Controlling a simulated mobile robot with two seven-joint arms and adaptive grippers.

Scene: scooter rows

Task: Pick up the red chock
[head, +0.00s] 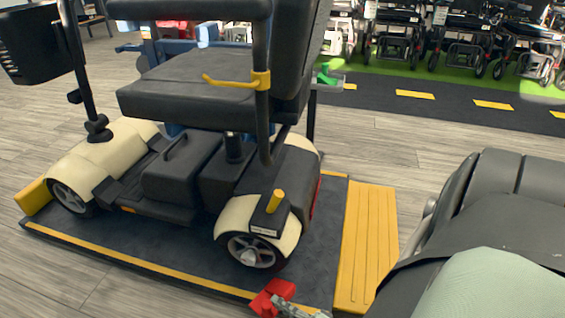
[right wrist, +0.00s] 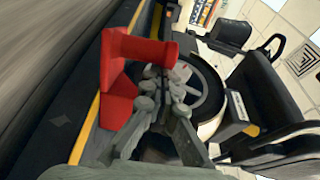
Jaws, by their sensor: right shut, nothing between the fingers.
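The red chock (head: 270,297) lies by the near edge of the dark mat, close to the scooter's rear wheel (head: 250,251), at the bottom of the head view. In the right wrist view the chock (right wrist: 118,95) is angular, with a red part reaching across beyond my fingertips. My right gripper (head: 284,304) is shut and empty, right beside the chock. Its fingers (right wrist: 161,76) show together in the wrist view, with the chock to their left. I cannot tell whether they touch it. My left gripper is not in view.
A cream and black scooter (head: 240,165) stands on the yellow-edged mat (head: 135,231), close above the gripper. A yellow ramp (head: 370,240) lies at the mat's right end. Wood-look floor (head: 60,275) is clear in front. More scooters or walkers (head: 465,40) line the back.

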